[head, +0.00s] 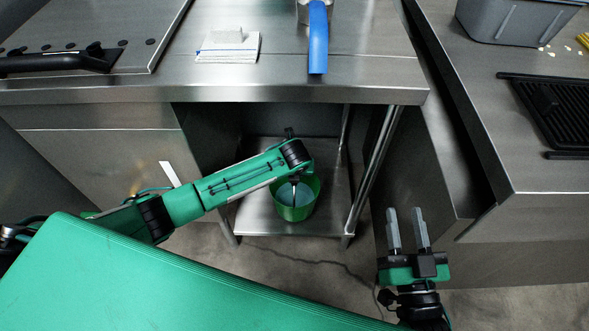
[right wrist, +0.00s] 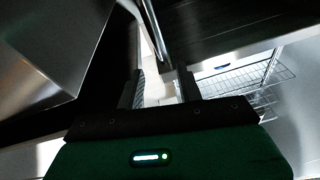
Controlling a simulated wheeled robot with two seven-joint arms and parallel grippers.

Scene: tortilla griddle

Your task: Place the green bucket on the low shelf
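The green bucket (head: 298,208) is in the head view, inside the opening under the steel counter, at the low steel shelf (head: 264,216). It looks upright, with a bluish inside. My left arm reaches in from the left, and its end is over the bucket. The left gripper's fingers are mostly hidden behind my wrist, so I cannot tell whether they hold the bucket. My right gripper (head: 408,230) is right of the shelf, with its two fingers apart and nothing between them. The right wrist view also shows the right gripper (right wrist: 157,85); the bucket is not seen there.
The steel counter (head: 262,95) overhangs the shelf. A shelf leg (head: 371,170) stands right of the bucket. On top lie a blue-handled utensil (head: 318,40) and a white stack (head: 228,48). A grey bin (head: 515,20) and black grate (head: 556,108) are at right. Wire racks (right wrist: 245,82) show in the right wrist view.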

